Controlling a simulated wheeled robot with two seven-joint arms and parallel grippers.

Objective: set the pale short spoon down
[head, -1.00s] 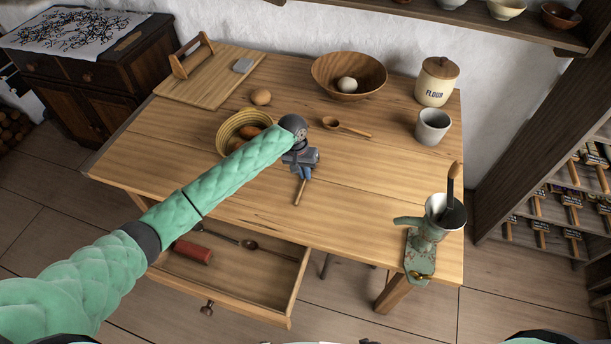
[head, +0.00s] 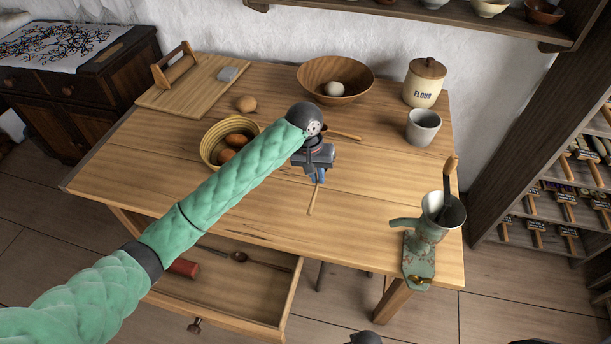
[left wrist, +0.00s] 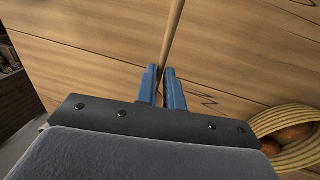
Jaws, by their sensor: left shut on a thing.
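My left gripper (head: 318,177) is over the middle of the table, shut on the pale short spoon (head: 313,202). In the head view a thin pale handle sticks out below the fingers towards the table's front. In the left wrist view the blue fingertips (left wrist: 163,76) pinch the spoon's thin stick (left wrist: 173,35), which runs up out of the picture. The spoon's bowl end is not visible. I cannot tell whether the spoon touches the table (head: 250,205). My right gripper is not in view.
A darker wooden spoon (head: 345,136) lies just behind my gripper, partly hidden. A basket (head: 208,150) with brown items is left, a wooden bowl (head: 312,88) behind, a grey cup (head: 424,128) and grinder (head: 425,240) right. An open drawer (head: 215,305) juts out in front. Front middle tabletop is clear.

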